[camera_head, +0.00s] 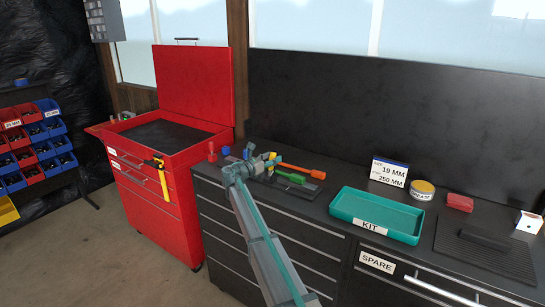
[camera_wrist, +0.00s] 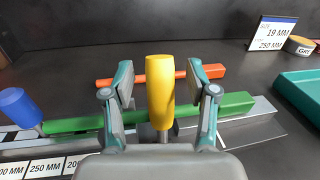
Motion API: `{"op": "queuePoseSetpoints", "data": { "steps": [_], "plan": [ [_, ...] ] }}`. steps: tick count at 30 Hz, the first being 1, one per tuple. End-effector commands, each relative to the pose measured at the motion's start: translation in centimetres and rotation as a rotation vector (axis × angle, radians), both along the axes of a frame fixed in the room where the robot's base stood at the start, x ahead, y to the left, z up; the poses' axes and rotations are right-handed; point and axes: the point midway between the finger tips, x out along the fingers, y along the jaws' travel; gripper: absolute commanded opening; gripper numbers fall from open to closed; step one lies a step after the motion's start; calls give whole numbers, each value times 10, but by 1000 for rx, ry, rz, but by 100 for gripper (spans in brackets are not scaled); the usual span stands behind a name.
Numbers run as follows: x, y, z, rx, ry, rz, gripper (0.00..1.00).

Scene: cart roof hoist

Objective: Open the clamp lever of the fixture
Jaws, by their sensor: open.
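A yellow handle (camera_wrist: 160,92) stands upright on a short grey stem in the wrist view, probably the clamp lever. My gripper (camera_wrist: 160,82) is open, with one finger on each side of the handle and a gap on both sides. Behind the stem a green bar (camera_wrist: 228,104) lies along a grey fixture rail (camera_wrist: 262,108) on the bench. A blue knob (camera_wrist: 18,106) is at the fixture's left end. In the head view my gripper (camera_head: 262,161) is over the fixture and hides much of it; the green bar (camera_head: 291,178) shows to its right.
An orange bar (camera_head: 303,170) lies behind the fixture. A teal kit tray (camera_head: 345,208), a size sign (camera_head: 389,172) and a yellow-topped tin (camera_head: 422,189) stand to the right on the bench. A dark panel (camera_head: 400,110) rises behind. A red tool cabinet (camera_head: 165,205) is at the left.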

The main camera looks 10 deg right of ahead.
Motion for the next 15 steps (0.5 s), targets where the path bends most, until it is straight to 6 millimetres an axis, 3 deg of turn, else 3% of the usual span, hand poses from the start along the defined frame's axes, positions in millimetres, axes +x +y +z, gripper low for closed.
{"op": "queuePoseSetpoints", "data": {
  "steps": [11,15],
  "plan": [
    [4,-6,-1,1,-1,0,58],
    [4,-5,-1,0,0,0,38]
  ]
}}
